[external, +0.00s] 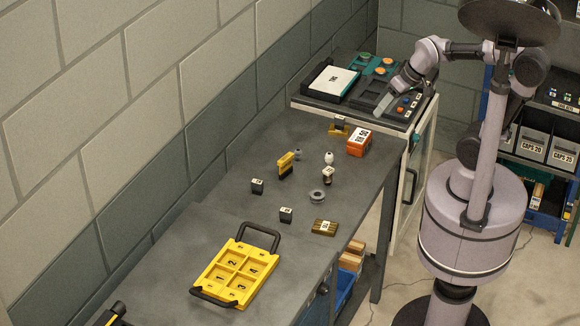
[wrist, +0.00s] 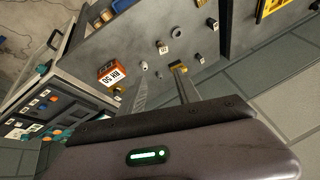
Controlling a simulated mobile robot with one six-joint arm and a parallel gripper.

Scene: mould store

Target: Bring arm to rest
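My arm reaches out to the left from its column in the external view. My gripper (external: 382,106) is held in the air in front of the control console (external: 425,106). In the wrist view the two fingers of my gripper (wrist: 163,92) stand apart with nothing between them. Beyond them lie the grey bench top (wrist: 135,50) and the small things on it. How high the fingertips are above the console or bench is hard to tell.
An orange box (external: 359,142), several small dark blocks, a grey ring (external: 317,197) and a yellow moulded tray (external: 268,262) lie on the bench. A block wall (external: 150,120) runs along its left. A blue shelf with bins (external: 535,143) stands behind my column.

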